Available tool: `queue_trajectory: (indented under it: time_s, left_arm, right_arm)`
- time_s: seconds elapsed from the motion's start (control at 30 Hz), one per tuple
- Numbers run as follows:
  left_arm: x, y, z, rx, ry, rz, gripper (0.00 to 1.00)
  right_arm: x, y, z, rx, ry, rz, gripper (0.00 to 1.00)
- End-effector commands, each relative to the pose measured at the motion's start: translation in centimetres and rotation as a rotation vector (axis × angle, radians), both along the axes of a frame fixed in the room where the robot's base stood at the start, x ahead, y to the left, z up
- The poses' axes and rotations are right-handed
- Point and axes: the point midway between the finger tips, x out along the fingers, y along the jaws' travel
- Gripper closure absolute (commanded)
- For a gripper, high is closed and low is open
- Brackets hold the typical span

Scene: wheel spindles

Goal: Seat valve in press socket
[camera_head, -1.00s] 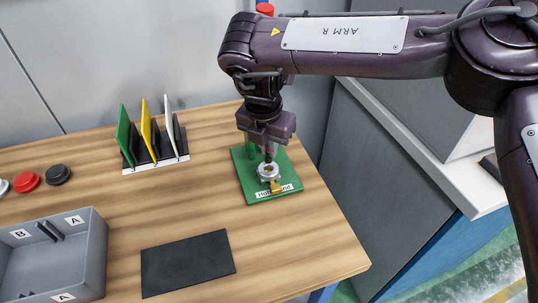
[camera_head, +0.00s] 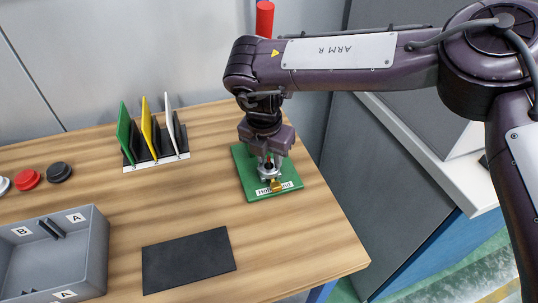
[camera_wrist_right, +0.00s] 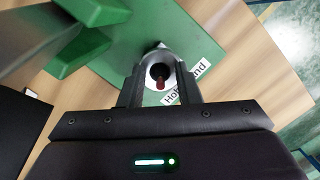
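A round silver ring-shaped piece (camera_wrist_right: 161,68) with a dark hole stands on the green press base (camera_head: 246,182). A small reddish-brown piece (camera_wrist_right: 160,84) shows at its hole. A brass-coloured part (camera_head: 277,186) is at its front. I cannot tell which part is the valve and which the socket. My right gripper (camera_head: 269,168) points down right over it; in the right wrist view its fingers (camera_wrist_right: 161,92) stand apart, one on each side of the ring. Whether they touch it is not clear. My left gripper is not in view.
Green press parts (camera_wrist_right: 95,12) rise close to my right gripper. A rack with green, yellow and white plates (camera_head: 148,135) stands to the left. A grey bin (camera_head: 95,250), a black mat (camera_head: 188,260) and round buttons (camera_head: 27,179) lie further left and front.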

Motion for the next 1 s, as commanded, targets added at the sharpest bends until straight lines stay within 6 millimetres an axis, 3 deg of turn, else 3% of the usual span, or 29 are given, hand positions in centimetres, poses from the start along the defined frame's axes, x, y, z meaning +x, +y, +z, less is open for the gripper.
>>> queue_trajectory:
  time_s: [0.17,0.7,1.0]
  left_arm:
    - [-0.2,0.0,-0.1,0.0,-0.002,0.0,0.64]
    - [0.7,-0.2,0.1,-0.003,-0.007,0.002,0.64]
    - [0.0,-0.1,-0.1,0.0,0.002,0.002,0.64]
  right_arm:
    - [0.0,0.1,1.0,0.001,-0.002,0.0,0.7]
    - [-1.5,0.8,11.1,0.001,-0.003,0.0,0.7]
    - [-1.7,0.9,12.2,0.001,0.0,0.001,0.7]
